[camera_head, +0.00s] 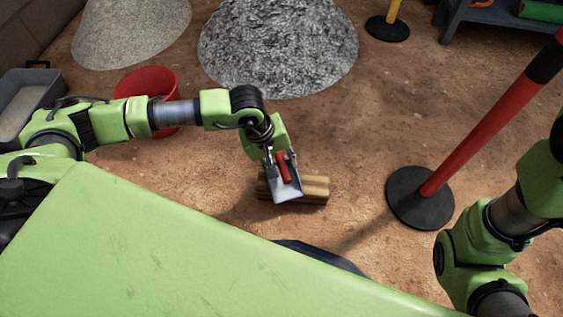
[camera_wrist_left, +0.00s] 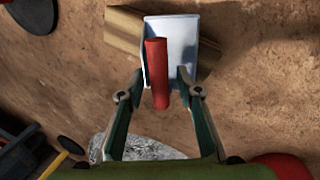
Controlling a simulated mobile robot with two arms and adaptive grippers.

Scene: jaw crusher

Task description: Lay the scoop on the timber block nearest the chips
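The scoop has a red handle and a pale metal pan (camera_head: 287,192). In the head view it is over the timber block (camera_head: 315,188). In the left wrist view the pan (camera_wrist_left: 182,40) covers the middle of the block (camera_wrist_left: 124,30), whose ends stick out on both sides. I cannot tell for sure whether the pan touches the wood. My left gripper (camera_head: 276,160) points down at the handle. In the left wrist view its open fingers (camera_wrist_left: 160,80) straddle the red handle (camera_wrist_left: 157,72), with a gap on each side. The right gripper is out of view.
A coarse grey chip heap (camera_head: 280,45) and a finer, paler heap (camera_head: 130,30) lie at the back. A red bucket (camera_head: 148,84) and grey tub (camera_head: 28,100) stand left. A red post on a black base (camera_head: 420,198) stands right. Bare ground surrounds the block.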

